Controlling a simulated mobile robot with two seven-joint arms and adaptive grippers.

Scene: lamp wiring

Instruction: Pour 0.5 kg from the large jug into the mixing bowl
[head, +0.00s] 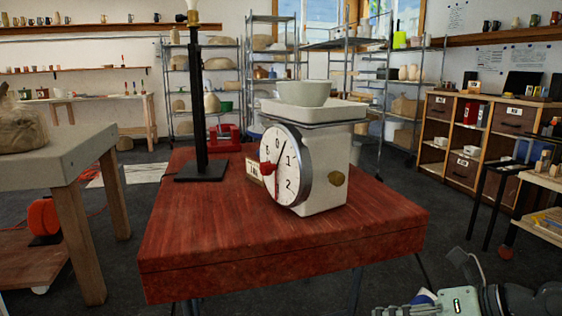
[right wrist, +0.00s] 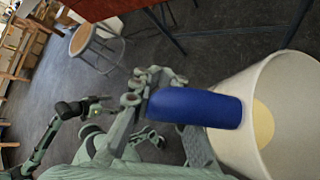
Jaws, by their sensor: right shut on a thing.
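A white mixing bowl (head: 303,92) sits upright on the platform of a white dial scale (head: 325,165). The dial faces me, with its dark needle a little right of the 0; I cannot read it exactly. My right gripper (right wrist: 148,104) is shut on the blue handle (right wrist: 195,107) of the large white jug (right wrist: 225,85). A pale yellow patch shows inside the jug. In the head view only part of my right arm (head: 455,300) shows at the bottom right, below and right of the table. My left gripper (right wrist: 95,106) appears small in the right wrist view, fingers unclear.
The table's front is clear. A stool (right wrist: 93,40) stands on the floor in the right wrist view.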

